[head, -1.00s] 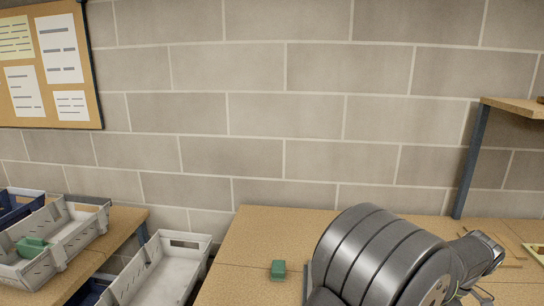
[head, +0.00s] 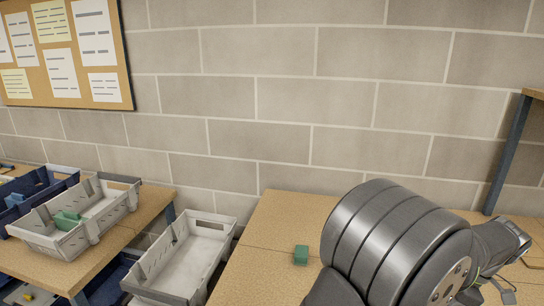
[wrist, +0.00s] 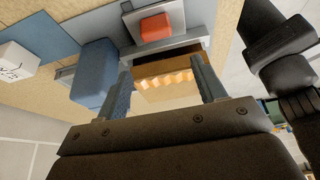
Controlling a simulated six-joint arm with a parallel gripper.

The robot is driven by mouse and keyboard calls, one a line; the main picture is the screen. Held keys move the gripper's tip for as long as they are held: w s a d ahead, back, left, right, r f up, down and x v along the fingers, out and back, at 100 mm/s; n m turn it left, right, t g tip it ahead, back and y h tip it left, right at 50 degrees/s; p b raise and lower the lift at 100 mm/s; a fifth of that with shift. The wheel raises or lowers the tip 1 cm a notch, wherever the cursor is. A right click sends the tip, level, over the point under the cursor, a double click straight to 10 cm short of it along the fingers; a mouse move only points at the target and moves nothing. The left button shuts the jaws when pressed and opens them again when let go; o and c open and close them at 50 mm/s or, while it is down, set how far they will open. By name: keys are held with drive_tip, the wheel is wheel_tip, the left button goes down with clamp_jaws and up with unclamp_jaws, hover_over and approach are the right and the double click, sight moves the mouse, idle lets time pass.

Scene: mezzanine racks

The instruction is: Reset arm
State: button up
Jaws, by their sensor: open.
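My gripper (wrist: 162,68) shows in the wrist view with its two fingers spread apart. I see nothing held between them. Past the fingertips is a brown surface with an orange zigzag edge. In the head view my arm fills the lower right, bent over the tabletop (head: 262,232), and my fingers cannot be made out there.
A green block (head: 301,255) lies on the tabletop left of my arm. A grey crate (head: 150,272) stands lower, left of this table. Another grey crate (head: 40,240) holds a green block (head: 67,219). The wrist view shows a red block (wrist: 154,27) and a blue box (wrist: 95,72).

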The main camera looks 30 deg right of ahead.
drive_tip(key=v, duration=0.8)
drive_tip(key=w+a+r+g+h, duration=0.3)
drive_tip(key=w+a+r, duration=0.1)
drive_tip(key=w, duration=0.3)
drive_tip(key=shift+a, duration=0.8)
drive_tip(key=shift+r, duration=0.1)
drive_tip(key=c, duration=0.5)
drive_tip(key=shift+s+f+m, duration=0.1)
drive_tip(key=shift+f+m, duration=0.2)
drive_tip(key=shift+f, duration=0.05)
drive_tip(key=c, duration=0.4)
drive_tip(key=f+m, duration=0.3)
drive_tip(key=s+f+m, duration=0.1)
drive_tip(key=f+m, duration=0.1)
drive_tip(key=m, duration=0.1)
drive_tip(key=f+m, duration=0.3)
drive_tip(key=shift+s+d+f+m, duration=0.2)
drive_tip(key=shift+d+f+m, duration=0.05)
drive_tip(key=shift+f+m, duration=0.1)
clamp_jaws()
drive_tip(key=shift+m, duration=0.85)
drive_tip(key=shift+s+f, duration=0.15)
drive_tip(key=shift+f, duration=3.9)
